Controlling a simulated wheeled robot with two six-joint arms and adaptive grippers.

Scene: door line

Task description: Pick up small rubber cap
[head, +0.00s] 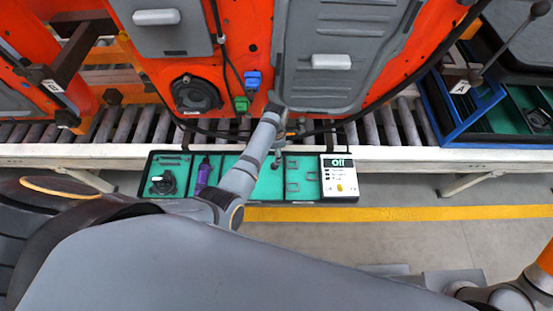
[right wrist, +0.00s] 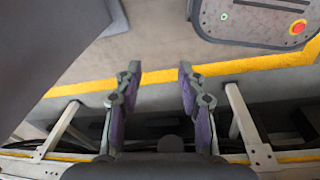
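I cannot make out the small rubber cap in either view. A black parts tray (head: 248,203) with green-lined compartments hangs along the front of the conveyor in the head view. My left arm reaches across the tray, and its gripper (head: 279,150) is small and partly hidden at the tray's back edge, near the middle compartments. I cannot tell whether its fingers are open or what lies between them. My right gripper (right wrist: 158,80) is open and empty in the right wrist view, its purple-padded fingers wide apart, pointing at the floor area.
Orange door panels (head: 254,30) stand on the roller conveyor (head: 375,130) behind. A blue bin (head: 470,115) is at the right.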

